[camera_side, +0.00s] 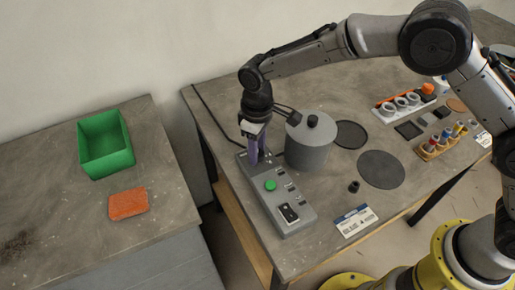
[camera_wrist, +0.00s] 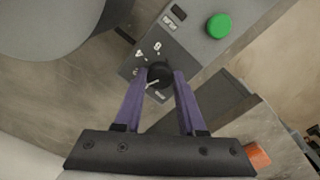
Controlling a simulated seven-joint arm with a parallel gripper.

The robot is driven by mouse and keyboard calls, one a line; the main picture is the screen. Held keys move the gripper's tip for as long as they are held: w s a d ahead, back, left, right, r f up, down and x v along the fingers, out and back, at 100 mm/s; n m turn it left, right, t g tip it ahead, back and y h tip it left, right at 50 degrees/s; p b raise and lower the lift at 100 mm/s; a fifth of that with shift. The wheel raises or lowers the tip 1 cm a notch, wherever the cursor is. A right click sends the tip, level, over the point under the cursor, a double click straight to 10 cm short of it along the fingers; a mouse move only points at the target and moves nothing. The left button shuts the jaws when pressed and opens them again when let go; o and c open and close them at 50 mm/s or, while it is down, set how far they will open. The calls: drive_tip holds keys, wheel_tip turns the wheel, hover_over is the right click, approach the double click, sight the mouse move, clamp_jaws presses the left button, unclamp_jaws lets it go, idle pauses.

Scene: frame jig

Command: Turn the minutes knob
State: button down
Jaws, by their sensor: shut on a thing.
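The black minutes knob (camera_wrist: 159,74) with a pale pointer line sits near the end of the grey control box, with small white markings beside it. In the wrist view the two purple fingers of my gripper (camera_wrist: 163,80) stand on either side of the knob, shut on it. The control box (camera_side: 279,208) also carries a green button (camera_side: 270,185) and a black rocker switch (camera_side: 288,212). In the side view my gripper (camera_side: 255,160) points down at the box's far end and hides the knob.
A grey lidded pot (camera_side: 309,145) stands close to the right of my gripper. Black discs (camera_side: 381,169), a small black part (camera_side: 353,187), a label card (camera_side: 355,221) and a rack of vials (camera_side: 444,141) lie further right. A green bin (camera_side: 104,166) and orange sponge (camera_side: 128,204) are on the left bench.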

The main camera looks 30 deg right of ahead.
drive_tip(key=n, duration=0.4)
drive_tip(key=shift+r+n, duration=0.1)
drive_tip(key=shift+n, duration=0.2)
idle(0.4)
drive_tip(key=shift+c, duration=2.4)
unclamp_jaws()
wheel_tip(320, 180, up, 14)
